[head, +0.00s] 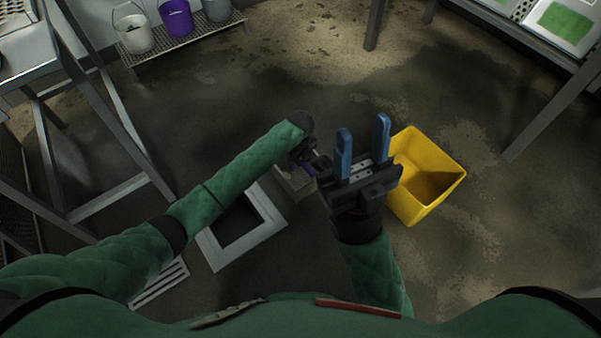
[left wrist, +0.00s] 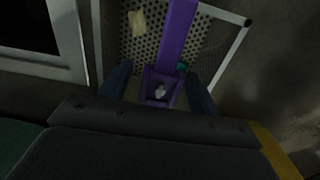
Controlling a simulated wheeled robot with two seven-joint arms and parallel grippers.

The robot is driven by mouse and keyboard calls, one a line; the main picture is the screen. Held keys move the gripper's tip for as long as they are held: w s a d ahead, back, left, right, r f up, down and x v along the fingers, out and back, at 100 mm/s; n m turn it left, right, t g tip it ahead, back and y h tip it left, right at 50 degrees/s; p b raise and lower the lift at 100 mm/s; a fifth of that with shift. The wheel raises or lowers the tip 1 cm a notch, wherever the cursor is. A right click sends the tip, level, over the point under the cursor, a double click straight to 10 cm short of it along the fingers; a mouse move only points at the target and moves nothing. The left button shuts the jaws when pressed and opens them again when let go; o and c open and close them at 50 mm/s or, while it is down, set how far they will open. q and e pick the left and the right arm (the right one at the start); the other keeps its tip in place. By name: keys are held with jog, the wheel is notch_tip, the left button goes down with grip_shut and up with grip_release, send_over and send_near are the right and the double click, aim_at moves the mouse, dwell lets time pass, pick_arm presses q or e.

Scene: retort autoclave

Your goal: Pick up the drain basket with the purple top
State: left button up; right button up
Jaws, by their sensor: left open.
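The drain basket (head: 290,182) is mostly hidden behind my arms in the head view; a sliver of its purple top (head: 309,168) shows. In the left wrist view the basket (left wrist: 135,48) is perforated grey metal with a pale rim. Its purple top (left wrist: 177,38) is a bar ending in a small box-shaped block. My left gripper (head: 304,158) is open, its fingers on either side of the purple block in the wrist view (left wrist: 160,95); contact cannot be told. My right gripper (head: 362,150) is open and empty, with blue fingers apart, close beside the left one.
A square pale-framed floor opening (head: 268,221) lies left of the basket. A yellow bin (head: 432,160) stands close right of my right gripper. A rack (head: 190,38) with several buckets is at the back left. Metal table legs stand at both sides. A tan scrap (left wrist: 137,22) lies in the basket.

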pick_arm(q)
jog(key=shift+c, duration=0.4)
jog(key=c, duration=1.1)
jog(key=shift+c, duration=0.5)
jog(key=shift+r, duration=0.15)
